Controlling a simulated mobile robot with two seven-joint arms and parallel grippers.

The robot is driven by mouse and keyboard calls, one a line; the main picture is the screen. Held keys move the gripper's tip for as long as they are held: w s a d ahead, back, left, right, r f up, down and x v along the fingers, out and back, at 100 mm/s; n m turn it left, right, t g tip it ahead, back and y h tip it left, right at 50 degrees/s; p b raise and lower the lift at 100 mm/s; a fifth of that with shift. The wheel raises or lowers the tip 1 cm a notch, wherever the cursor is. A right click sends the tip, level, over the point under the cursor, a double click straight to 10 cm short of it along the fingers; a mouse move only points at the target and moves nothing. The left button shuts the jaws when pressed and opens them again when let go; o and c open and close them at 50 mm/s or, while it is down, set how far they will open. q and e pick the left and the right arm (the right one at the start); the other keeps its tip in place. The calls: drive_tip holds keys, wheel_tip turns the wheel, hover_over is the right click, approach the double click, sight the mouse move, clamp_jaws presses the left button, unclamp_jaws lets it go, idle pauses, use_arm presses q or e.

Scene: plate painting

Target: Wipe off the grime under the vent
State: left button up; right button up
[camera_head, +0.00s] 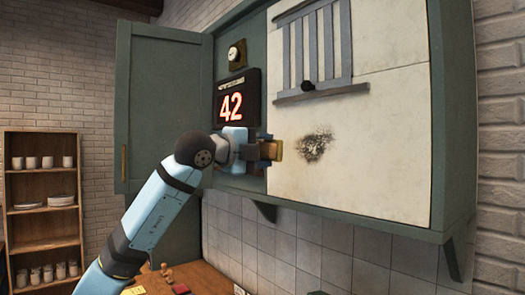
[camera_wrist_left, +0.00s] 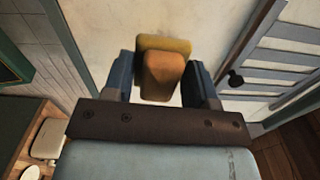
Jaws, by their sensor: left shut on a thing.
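A dark speckled patch of grime (camera_head: 314,146) marks the cream panel (camera_head: 385,135) below the grey slatted vent (camera_head: 318,45). My left gripper (camera_head: 262,150) is to the left of the grime, near the panel's left edge. It is shut on a yellow and orange-brown sponge-like block (camera_head: 276,150). In the left wrist view the block (camera_wrist_left: 165,72) sits between the two blue fingers, and the vent (camera_wrist_left: 275,70) is at the right. The grime cannot be made out in the wrist view. I cannot tell whether the block touches the panel. My right gripper does not show.
An open green cabinet door (camera_head: 160,105) stands at the left. A display reading 42 (camera_head: 236,100) is just above my left gripper. A dark knob (camera_head: 308,86) sticks out at the vent's base. A shelf (camera_head: 42,200) stands far left.

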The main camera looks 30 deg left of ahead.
sight(293, 150)
use_arm(q)
drive_tip(key=p+x, duration=0.2)
drive_tip(key=x, duration=0.2)
drive_tip(key=shift+w+d, duration=0.1)
drive_tip(key=shift+w, duration=0.05)
drive_tip(key=shift+w+d, duration=0.15)
drive_tip(key=shift+w, duration=0.2)
drive_tip(key=shift+f, duration=0.1)
drive_tip(key=shift+x, duration=0.85)
